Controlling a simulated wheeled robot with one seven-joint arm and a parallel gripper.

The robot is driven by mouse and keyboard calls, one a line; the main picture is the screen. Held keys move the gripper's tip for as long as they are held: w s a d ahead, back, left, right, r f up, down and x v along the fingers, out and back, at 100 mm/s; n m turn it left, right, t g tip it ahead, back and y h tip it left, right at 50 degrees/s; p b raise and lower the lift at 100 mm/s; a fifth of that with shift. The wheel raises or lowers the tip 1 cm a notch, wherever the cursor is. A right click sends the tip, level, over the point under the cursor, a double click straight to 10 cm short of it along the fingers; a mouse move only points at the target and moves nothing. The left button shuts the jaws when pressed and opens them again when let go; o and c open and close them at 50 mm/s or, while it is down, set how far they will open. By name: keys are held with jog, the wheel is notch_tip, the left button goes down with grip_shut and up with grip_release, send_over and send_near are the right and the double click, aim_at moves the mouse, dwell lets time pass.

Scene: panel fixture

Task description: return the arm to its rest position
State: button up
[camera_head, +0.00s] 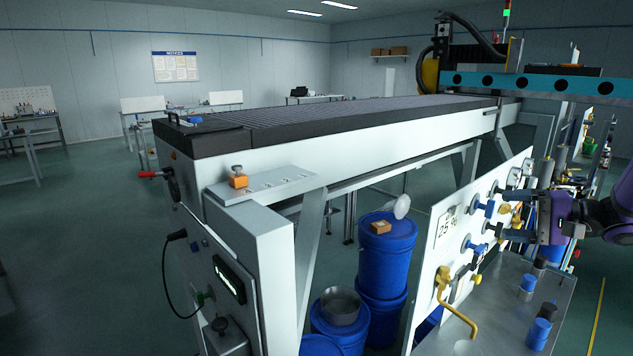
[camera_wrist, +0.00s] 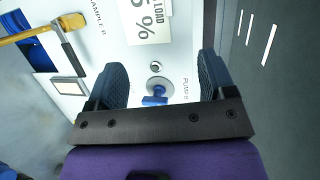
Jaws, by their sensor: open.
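My gripper (camera_head: 510,213) is at the right of the head view, in front of the white panel (camera_head: 437,275), with my purple arm behind it. In the wrist view my gripper (camera_wrist: 162,78) has its two dark fingers spread wide apart, with nothing held between them. A blue-handled valve (camera_wrist: 155,99) on the panel shows between the fingers, beside a label that seems to read PUMP. I cannot tell how far the fingertips are from the panel.
The panel carries several knobs and a yellow pipe (camera_head: 442,290). A metal shelf (camera_head: 500,335) below holds blue and dark containers (camera_head: 538,333). Blue drums (camera_head: 387,262) stand left of the panel. A long machine bed (camera_head: 350,135) lies behind. Open floor (camera_head: 80,240) is at left.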

jog(key=s+a+r+n+g+h, duration=0.35)
jog(key=s+a+g, duration=0.35)
jog(key=s+a, duration=0.35)
jog(key=s+a+r+n+t+h, duration=0.1)
jog(key=s+r+n+h, duration=0.1)
jog(key=s+h, duration=0.2)
jog(key=s+r+n+t+h, duration=0.1)
jog(key=s+r+t+h, duration=0.1)
jog(key=s+h, duration=0.3)
jog(key=s+r, duration=0.1)
jog(key=s, duration=0.3)
jog(key=shift+a+n, duration=0.35)
